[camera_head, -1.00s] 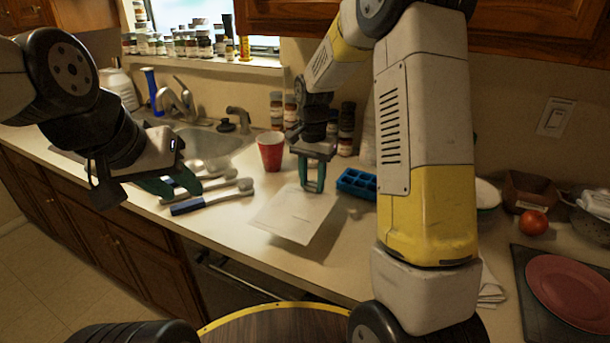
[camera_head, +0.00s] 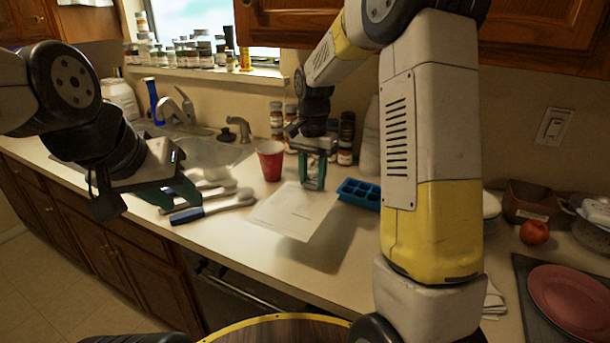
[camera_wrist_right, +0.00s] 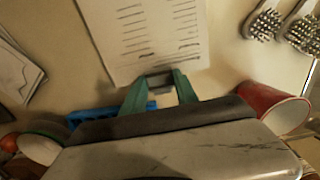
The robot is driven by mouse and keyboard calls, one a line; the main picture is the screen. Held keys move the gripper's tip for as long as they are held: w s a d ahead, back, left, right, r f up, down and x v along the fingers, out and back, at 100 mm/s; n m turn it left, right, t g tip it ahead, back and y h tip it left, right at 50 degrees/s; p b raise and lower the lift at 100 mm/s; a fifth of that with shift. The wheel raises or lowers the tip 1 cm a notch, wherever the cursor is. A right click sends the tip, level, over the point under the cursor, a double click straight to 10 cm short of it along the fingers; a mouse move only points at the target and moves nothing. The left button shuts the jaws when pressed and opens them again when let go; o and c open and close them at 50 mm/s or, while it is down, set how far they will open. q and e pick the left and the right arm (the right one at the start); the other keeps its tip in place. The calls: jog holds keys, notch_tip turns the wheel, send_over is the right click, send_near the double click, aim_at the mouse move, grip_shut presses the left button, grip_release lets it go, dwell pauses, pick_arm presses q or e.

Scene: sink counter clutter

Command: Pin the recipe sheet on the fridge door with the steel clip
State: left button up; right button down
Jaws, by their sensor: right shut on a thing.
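The recipe sheet (camera_head: 290,213), white with printed lines, is tilted just above the counter in the head view, with a shadow at its right. My right gripper (camera_head: 313,186) is shut at its far edge. In the right wrist view the sheet (camera_wrist_right: 150,35) runs up from my right fingertips (camera_wrist_right: 160,88), with a small grey piece between them; I cannot tell whether it is the steel clip. My left gripper (camera_head: 180,198) hangs near the brushes by the sink, apart from the sheet; its finger gap is unclear. No fridge door shows.
A red cup (camera_head: 270,160) and a blue ice tray (camera_head: 359,193) flank my right gripper. Brushes (camera_head: 212,208) lie left of the sheet. Spice jars (camera_head: 346,135) stand behind. A pink plate (camera_head: 570,297) and tomato (camera_head: 534,232) are at right. The front counter is fairly clear.

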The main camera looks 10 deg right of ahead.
jog(key=shift+r, duration=1.2)
